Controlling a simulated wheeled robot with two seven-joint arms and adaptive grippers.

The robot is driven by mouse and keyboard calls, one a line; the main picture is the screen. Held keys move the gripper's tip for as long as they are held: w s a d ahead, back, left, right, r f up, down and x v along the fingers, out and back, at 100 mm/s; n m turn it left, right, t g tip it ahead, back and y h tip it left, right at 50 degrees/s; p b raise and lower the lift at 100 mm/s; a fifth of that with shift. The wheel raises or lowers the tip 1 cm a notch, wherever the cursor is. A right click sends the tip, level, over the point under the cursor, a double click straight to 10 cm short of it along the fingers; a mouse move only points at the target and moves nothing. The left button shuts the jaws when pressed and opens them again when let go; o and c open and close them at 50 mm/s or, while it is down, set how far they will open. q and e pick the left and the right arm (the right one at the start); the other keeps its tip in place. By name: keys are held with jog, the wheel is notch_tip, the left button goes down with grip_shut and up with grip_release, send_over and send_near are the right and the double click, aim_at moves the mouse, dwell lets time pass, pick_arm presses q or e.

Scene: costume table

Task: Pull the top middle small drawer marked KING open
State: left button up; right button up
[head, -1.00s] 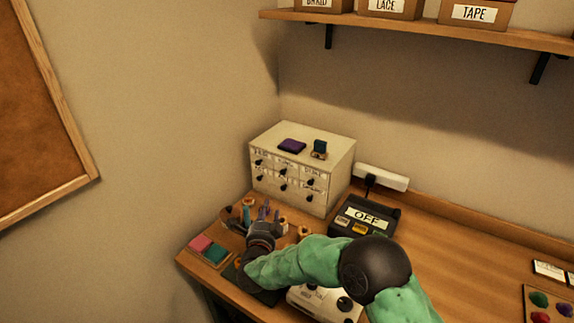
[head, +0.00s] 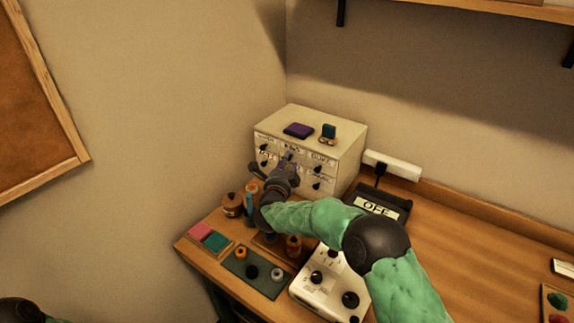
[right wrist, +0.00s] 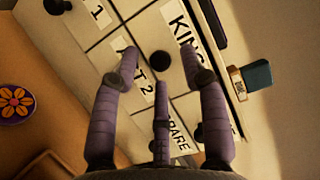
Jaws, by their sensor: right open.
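The cream drawer cabinet (head: 345,150) stands in the back corner of the table, with two rows of small labelled drawers and dark knobs. The KING drawer's label (head: 292,147) is in the middle of the top row; it also shows in the right wrist view (right wrist: 184,28). Its dark round knob (right wrist: 160,62) lies beyond and between my fingertips, apparently untouched. The drawer looks closed. My right gripper (head: 287,162) is open and empty in front of the cabinet, its purple fingers (right wrist: 162,72) spread toward the knob. In the head view, it partly hides the middle drawers. My left gripper is out of view.
A purple block (head: 298,130) and a teal block (head: 328,131) rest on the cabinet top. A box marked OFF (head: 375,205) stands to its right. Spools, a dark mat (head: 257,278) and a white device (head: 325,290) crowd the table below my right arm.

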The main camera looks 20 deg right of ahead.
jog(key=shift+w+d, duration=0.3)
jog(key=shift+w, duration=0.05)
grip_shut()
jog(key=s+a, duration=0.6)
jog(key=a, duration=0.4)
jog(key=shift+a, duration=0.2)
grip_release()
jog(key=v, duration=1.2)
